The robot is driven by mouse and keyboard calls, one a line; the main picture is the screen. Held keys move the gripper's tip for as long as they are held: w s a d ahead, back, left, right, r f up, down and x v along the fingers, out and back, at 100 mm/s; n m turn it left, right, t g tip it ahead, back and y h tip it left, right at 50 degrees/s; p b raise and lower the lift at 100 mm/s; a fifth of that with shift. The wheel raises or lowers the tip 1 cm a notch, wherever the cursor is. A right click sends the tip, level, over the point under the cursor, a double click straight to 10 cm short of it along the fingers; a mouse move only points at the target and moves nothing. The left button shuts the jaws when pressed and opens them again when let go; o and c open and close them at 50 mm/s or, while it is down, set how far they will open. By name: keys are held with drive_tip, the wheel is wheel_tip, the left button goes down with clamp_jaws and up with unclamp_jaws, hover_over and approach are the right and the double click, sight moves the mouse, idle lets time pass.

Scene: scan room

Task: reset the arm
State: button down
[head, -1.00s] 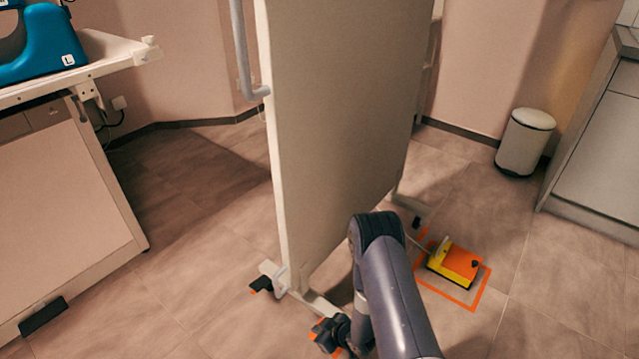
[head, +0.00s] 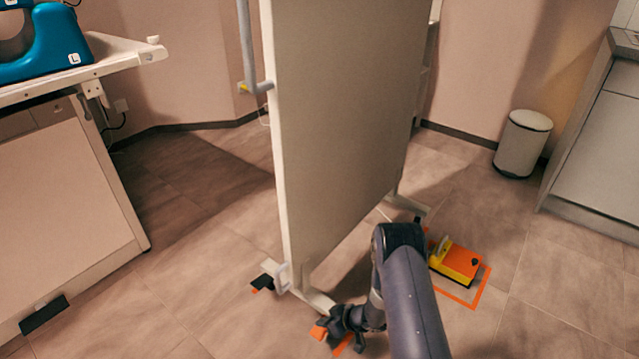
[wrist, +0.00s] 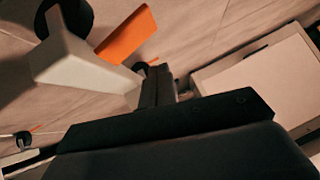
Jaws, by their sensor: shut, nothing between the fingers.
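My arm (head: 412,300) reaches forward from the bottom of the head view, bent at a high elbow, with its end low near the floor. My gripper (head: 325,328) is beside the near foot of the standing screen (head: 335,110). In the wrist view my gripper's dark fingers (wrist: 158,80) are together, with nothing seen between them. A white foot of the screen (wrist: 85,70) with a dark caster and an orange piece (wrist: 127,35) lies close beside the fingers. I cannot tell whether they touch.
A yellow and orange block (head: 455,262) stands in an orange floor outline right of my arm. A white bin (head: 523,145) and a cabinet (head: 600,150) are at the right. A table (head: 120,58) with a teal device (head: 45,48) is at the left. Floor (head: 190,260) between table and screen is clear.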

drive_tip(key=shift+w+d+r+p, duration=0.15)
drive_tip(key=shift+r+p, duration=0.3)
drive_tip(key=shift+r, duration=0.35)
drive_tip(key=shift+d+r+p, duration=0.3)
drive_tip(key=shift+d+r, duration=0.25)
drive_tip(key=shift+r, duration=0.15)
